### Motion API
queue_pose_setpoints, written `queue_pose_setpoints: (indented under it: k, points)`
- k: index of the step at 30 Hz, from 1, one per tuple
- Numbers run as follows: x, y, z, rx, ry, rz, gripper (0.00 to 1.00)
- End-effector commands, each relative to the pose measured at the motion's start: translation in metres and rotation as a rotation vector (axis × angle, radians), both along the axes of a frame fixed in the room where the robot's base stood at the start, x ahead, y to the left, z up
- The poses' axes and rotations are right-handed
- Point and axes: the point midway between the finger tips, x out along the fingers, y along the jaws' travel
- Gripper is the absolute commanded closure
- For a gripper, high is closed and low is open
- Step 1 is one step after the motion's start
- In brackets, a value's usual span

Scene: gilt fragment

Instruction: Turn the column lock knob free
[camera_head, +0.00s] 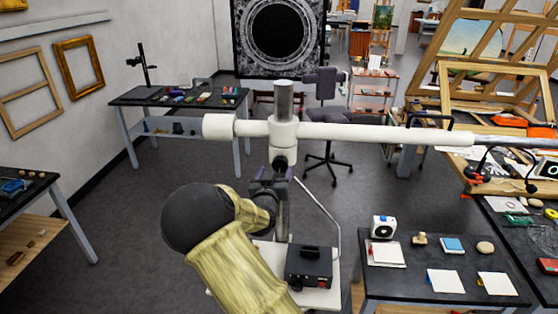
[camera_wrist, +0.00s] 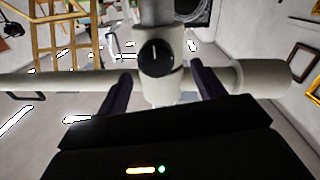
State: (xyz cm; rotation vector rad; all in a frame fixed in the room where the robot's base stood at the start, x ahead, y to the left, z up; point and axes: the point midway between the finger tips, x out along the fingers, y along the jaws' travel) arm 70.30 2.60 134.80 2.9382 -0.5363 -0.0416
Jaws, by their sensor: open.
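The column lock knob (camera_wrist: 155,56) is a round black knob with a white pointer line, upright in the wrist view. It sits on the pale clamp joint (camera_wrist: 160,90) where the horizontal boom crosses the metal column (camera_wrist: 160,12). My gripper (camera_wrist: 161,70) is open, with its dark fingers apart to the left and right below the knob, and nothing is visibly held. In the head view, my gripper (camera_head: 270,184) is at the column (camera_head: 284,100), just below the pale boom (camera_head: 380,135).
The boom stretches across the view, with a rounded end (camera_head: 218,127) at left. A black box (camera_head: 309,266) stands on the pale base plate (camera_head: 320,297) below. A dark table (camera_head: 400,285) with small items is at right. Open floor (camera_head: 120,230) lies left.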

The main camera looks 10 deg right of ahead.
Motion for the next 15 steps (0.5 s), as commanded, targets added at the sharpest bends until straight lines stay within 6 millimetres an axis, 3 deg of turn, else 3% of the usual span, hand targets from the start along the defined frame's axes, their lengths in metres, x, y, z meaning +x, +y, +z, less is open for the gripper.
queue_pose_setpoints:
  k: [6,15]
  points:
    - [0.03,-0.016,0.003,-0.002,0.001,-0.007,0.32]
    - [0.039,-0.02,-0.001,0.0,0.001,-0.007,0.32]
